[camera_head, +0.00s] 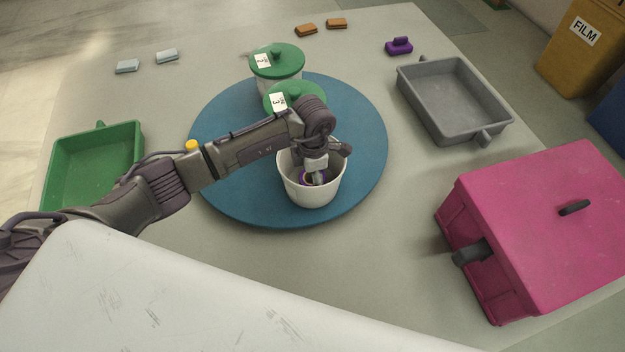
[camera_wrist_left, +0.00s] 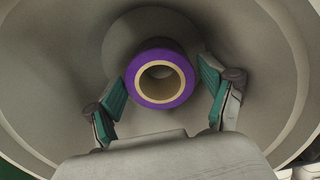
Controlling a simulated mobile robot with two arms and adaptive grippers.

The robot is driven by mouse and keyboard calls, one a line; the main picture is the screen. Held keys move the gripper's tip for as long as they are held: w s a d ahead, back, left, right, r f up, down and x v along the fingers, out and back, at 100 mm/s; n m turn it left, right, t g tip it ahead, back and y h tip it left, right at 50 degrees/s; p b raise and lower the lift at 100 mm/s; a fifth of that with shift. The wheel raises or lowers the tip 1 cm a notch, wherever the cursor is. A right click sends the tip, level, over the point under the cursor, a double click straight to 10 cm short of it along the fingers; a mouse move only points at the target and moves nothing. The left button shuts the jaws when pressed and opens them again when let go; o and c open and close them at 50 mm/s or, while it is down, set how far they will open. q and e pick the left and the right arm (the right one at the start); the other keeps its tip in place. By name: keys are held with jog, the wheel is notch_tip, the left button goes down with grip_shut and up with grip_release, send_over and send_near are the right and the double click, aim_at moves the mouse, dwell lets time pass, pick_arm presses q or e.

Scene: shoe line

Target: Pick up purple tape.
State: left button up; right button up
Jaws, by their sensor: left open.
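The purple tape (camera_wrist_left: 160,76) is a roll with a tan core. It lies inside a white open pot (camera_head: 312,191) on the blue round table (camera_head: 364,150). In the head view only a bit of the roll shows, behind my gripper. My left gripper (camera_head: 316,178) reaches down into the pot from above. In the left wrist view my left gripper's two green-padded fingers (camera_wrist_left: 162,98) are apart, one on each side of the roll. I cannot tell whether they touch it. My right gripper is not in view.
Two lidded pots with green lids (camera_head: 277,60) (camera_head: 294,97) stand behind the open pot. A green tray (camera_head: 137,160) is at left, a grey tray (camera_head: 440,127) at right, and a pink box (camera_head: 540,215) at front right. Small purple (camera_head: 399,47), orange and pale-blue items lie at the back.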

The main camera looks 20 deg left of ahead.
pick_arm(q)
jog(key=shift+f, duration=0.4)
jog(key=shift+c, duration=0.3)
jog(key=c, duration=0.9)
jog(key=shift+r, duration=0.1)
notch_tip(320, 180, up, 17)
jog(key=p, duration=0.7)
